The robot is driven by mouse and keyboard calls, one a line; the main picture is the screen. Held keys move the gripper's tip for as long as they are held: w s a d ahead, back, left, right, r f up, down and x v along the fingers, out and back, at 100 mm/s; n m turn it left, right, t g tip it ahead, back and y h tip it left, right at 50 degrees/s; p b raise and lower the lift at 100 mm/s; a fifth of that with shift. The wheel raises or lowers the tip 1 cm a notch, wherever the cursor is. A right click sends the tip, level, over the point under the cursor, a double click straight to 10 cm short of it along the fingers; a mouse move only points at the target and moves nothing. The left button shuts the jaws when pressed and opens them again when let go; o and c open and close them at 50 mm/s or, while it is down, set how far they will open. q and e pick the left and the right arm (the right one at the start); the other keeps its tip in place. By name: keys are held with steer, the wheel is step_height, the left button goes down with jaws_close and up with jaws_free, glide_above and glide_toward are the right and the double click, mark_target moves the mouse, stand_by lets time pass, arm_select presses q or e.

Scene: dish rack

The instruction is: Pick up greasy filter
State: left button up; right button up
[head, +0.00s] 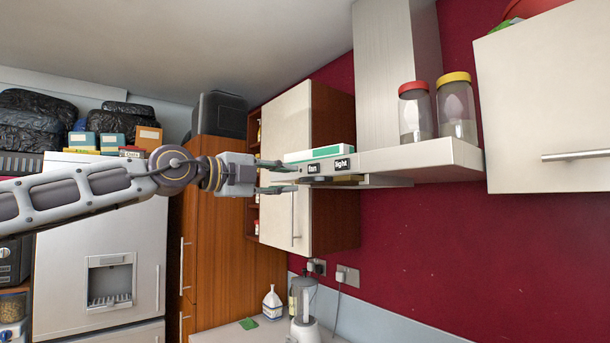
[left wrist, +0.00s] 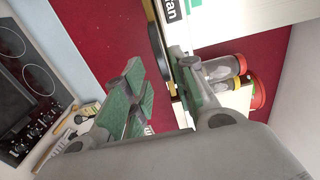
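The cooker hood (head: 430,162) juts from the red wall, with "fan" and "light" labels on its front end. A thin flat panel (head: 375,182) hangs just under the hood; it may be the greasy filter, but its face is hidden. In the left wrist view a dark strip with a tan edge (left wrist: 157,48) shows beside the "fan" label, probably the same panel. My left gripper (head: 290,177) is at the hood's near left end, level with its lower edge. Its fingers are apart (left wrist: 160,95), with nothing clearly held between them. My right gripper is out of view.
A green-and-white box (head: 320,153) and two lidded jars (head: 456,110) stand on the hood. A cream cupboard (head: 285,170) is behind my left gripper; another cupboard (head: 545,100) is at the right. A hob (left wrist: 28,85) lies below.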

mark_target(304, 179)
arm_select(q)
steer(key=shift+p+x, duration=1.05)
steer(key=shift+x, duration=0.25)
steer(key=shift+w+d+r, duration=0.1)
steer(key=shift+w+d, duration=0.05)
steer(key=shift+d, duration=0.1)
steer(key=shift+w+d, duration=0.4)
steer(key=shift+d, duration=0.15)
steer(key=shift+w+d, duration=0.45)
steer(key=shift+d, duration=0.1)
steer(key=shift+c, duration=0.4)
jaws_close()
